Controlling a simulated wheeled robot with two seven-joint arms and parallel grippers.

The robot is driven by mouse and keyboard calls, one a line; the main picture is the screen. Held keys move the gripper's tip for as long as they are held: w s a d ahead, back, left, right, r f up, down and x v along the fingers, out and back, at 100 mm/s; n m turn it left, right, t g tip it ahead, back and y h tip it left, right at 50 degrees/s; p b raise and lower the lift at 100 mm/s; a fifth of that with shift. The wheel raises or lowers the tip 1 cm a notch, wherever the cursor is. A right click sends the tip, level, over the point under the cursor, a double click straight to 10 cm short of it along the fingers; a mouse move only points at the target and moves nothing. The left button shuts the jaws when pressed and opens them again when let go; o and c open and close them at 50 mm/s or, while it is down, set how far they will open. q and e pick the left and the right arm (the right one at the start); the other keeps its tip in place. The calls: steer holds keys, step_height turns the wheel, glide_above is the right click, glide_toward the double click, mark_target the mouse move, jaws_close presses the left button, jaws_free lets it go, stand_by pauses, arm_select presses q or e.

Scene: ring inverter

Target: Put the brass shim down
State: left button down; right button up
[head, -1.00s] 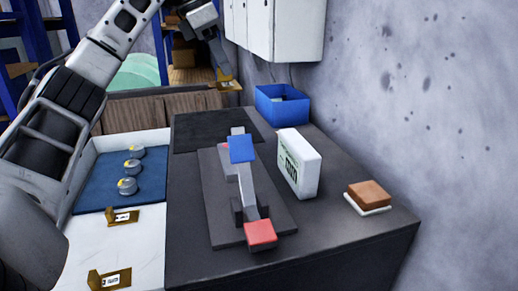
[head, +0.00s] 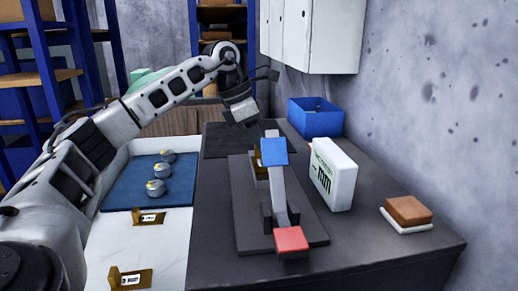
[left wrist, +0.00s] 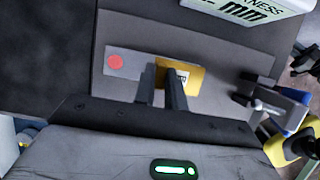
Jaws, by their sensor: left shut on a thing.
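The brass shim (head: 259,165), an angled plate with a white label, is low over the grey gauge base (head: 246,215), partly hidden behind the lever's blue pad (head: 273,152). My left gripper (head: 255,143) reaches down to it from above. In the left wrist view, the fingers (left wrist: 162,75) are shut on the shim (left wrist: 194,78), which is beside a grey plate with a red dot (left wrist: 115,62). I cannot tell whether the shim touches the plate. The lever's red pad (head: 291,240) is at the near end. My right gripper is not in view.
A white thickness display (head: 334,175) stands right of the gauge. A blue bin (head: 316,118) is behind it, and a brown block (head: 408,210) sits at right. Two other brass shims (head: 150,220) (head: 130,279) lie on the white surface, near several knobbed weights (head: 157,188).

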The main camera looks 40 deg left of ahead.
arm_select(q)
steer(key=shift+f, duration=0.65)
steer(key=shift+f, duration=0.25)
steer(key=c, duration=1.5)
jaws_free()
steer(key=shift+o, duration=0.2)
steer(key=shift+r, duration=0.1)
steer(key=p+v, duration=0.2)
steer(key=v, duration=1)
steer(key=shift+r, duration=0.15)
steer(key=shift+w, duration=0.1)
